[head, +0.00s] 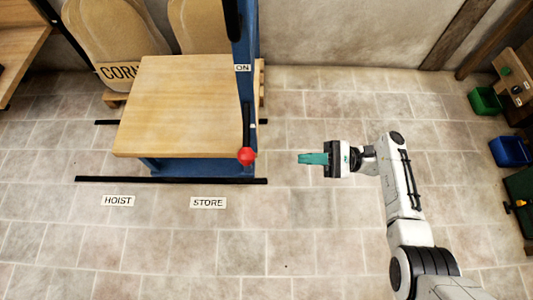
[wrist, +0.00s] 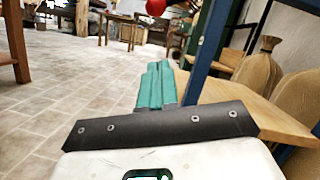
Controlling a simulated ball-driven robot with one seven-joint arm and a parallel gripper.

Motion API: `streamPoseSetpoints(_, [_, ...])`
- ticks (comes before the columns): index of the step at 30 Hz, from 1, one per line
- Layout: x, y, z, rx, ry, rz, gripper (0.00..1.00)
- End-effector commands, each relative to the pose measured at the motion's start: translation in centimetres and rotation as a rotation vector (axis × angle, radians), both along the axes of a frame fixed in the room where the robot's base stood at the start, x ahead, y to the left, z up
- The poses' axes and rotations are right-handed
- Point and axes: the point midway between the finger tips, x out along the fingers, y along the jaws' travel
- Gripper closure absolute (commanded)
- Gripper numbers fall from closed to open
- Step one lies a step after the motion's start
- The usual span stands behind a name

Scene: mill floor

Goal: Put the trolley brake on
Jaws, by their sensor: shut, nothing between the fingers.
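The trolley has a blue frame and a wooden deck (head: 185,105), also at the right in the wrist view (wrist: 262,118). A black brake lever (head: 246,122) with a red knob (head: 246,156) hangs downward along the trolley's right-hand blue post. An ON label (head: 242,68) sits on the post above the lever, away from the knob. The red knob also shows at the top edge of the wrist view (wrist: 155,6). My gripper (head: 303,158) has teal fingers, shut and empty, pointing left toward the knob with a gap between. Its fingers also show in the wrist view (wrist: 156,70).
Floor labels HOIST (head: 118,200) and STORE (head: 208,203) lie before a black floor strip (head: 170,180). Sacks (head: 115,45) stand behind the trolley. Green (head: 485,101) and blue bins (head: 510,151) are at the right wall. Floor around my gripper is clear.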

Motion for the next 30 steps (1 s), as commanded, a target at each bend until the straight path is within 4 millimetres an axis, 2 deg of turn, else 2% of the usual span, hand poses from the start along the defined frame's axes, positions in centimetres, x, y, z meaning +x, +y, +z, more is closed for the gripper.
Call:
streamPoseSetpoints(16, [-1.0, 9.4, 2.9, 0.002, -0.002, 0.003, 1.0])
streamPoseSetpoints(22, [-1.7, 10.2, 5.0, 0.002, -0.002, 0.0, 1.0])
streamPoseSetpoints(30, [-2.2, 10.8, 6.0, 0.0, 0.0, 0.001, 1.0])
